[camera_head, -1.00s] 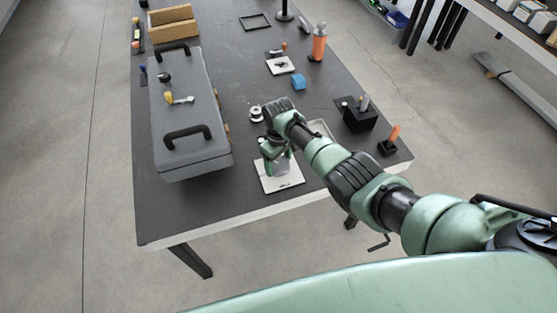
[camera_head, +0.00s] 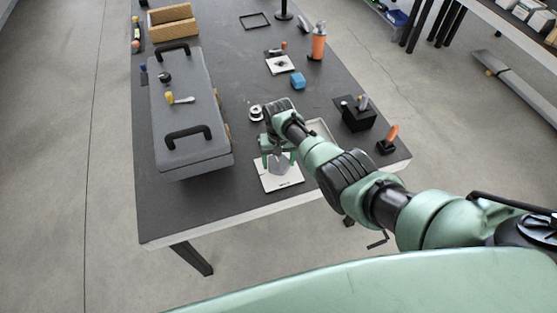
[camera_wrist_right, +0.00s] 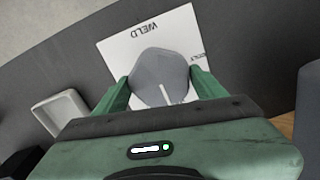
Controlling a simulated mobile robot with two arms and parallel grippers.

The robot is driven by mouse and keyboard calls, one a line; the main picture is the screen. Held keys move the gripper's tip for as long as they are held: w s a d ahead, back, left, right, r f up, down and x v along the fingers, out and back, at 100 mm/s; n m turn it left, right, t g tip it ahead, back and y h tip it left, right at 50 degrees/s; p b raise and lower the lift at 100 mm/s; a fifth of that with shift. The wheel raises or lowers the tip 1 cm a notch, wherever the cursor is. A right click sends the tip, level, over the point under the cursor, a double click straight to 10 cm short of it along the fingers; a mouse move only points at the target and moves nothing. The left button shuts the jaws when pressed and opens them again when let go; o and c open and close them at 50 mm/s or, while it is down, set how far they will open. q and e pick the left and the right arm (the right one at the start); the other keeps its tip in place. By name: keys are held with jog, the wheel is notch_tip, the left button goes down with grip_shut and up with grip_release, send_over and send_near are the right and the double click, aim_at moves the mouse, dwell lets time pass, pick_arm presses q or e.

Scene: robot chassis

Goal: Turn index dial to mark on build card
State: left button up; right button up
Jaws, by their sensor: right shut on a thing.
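The index dial is a grey faceted knob (camera_wrist_right: 160,77) with a white pointer line, on a white card (camera_wrist_right: 122,55). The card reads "WELD", upside down, at its far edge in the wrist view, with a partly hidden word at its right. The pointer line is on the dial's side towards my gripper's palm. My right gripper (camera_wrist_right: 161,88) has its green fingers on both sides of the dial and is shut on it. In the head view, the dial (camera_head: 280,164) shows below my right gripper (camera_head: 278,157), near the table's front edge. My left gripper is not in view.
A pale tray (camera_wrist_right: 62,112) lies beside the card.

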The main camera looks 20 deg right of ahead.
aim_at(279, 162)
jog(key=shift+w+r, duration=0.1)
dwell(0.4)
jog(key=o, duration=1.4)
jog(key=shift+r+p, duration=0.6)
jog(key=shift+r, duration=3.25)
